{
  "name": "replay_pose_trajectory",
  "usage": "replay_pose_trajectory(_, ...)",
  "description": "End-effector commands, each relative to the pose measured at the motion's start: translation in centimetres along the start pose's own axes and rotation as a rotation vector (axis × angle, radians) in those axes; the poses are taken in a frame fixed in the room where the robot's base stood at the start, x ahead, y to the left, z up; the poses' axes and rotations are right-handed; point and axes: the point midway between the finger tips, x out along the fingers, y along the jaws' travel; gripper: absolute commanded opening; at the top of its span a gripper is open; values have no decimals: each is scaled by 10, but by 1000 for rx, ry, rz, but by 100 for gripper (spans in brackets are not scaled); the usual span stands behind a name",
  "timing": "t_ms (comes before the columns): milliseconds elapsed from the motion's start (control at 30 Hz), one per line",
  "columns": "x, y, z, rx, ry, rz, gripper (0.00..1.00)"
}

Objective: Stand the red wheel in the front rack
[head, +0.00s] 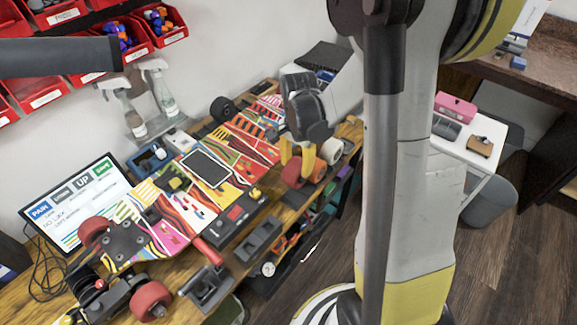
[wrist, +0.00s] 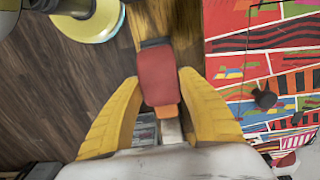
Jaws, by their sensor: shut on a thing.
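The red wheel (wrist: 157,76) is between the two yellow fingers of my gripper (wrist: 158,84) in the wrist view, which are shut on it. In the head view my gripper (head: 297,160) points down at the table's front edge, with the red wheel (head: 292,174) low between its fingers. An orange wheel (wrist: 168,111) and a pale one (wrist: 172,131) lie in line with the red wheel. In the head view several wheels (head: 331,152) stand in a row beside my gripper. The front rack is mostly hidden under them; I cannot tell whether the red wheel rests in it.
A colourful skateboard deck (head: 230,145) lies along the wooden table, with a phone-like panel (head: 205,167) on it. Trucks with red wheels (head: 150,300) are at the near left. A screen (head: 75,205), spray bottles (head: 160,90) and red bins (head: 160,25) stand behind.

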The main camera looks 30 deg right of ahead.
Motion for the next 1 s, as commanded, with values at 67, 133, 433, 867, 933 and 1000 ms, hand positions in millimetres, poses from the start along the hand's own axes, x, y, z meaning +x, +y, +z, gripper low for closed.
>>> replay_pose_trajectory(67, 4, 0, 0, 1, 0, 0, 14)
replay_pose_trajectory(133, 8, 0, 0, 0, 0, 0, 14)
replay_pose_trajectory(433, 37, 0, 0, -2, 0, 0, 14)
replay_pose_trajectory(867, 57, 0, 0, -2, 0, 0, 14)
replay_pose_trajectory(933, 56, 0, 0, -2, 0, 0, 14)
replay_pose_trajectory(1000, 56, 0, 0, -2, 0, 0, 14)
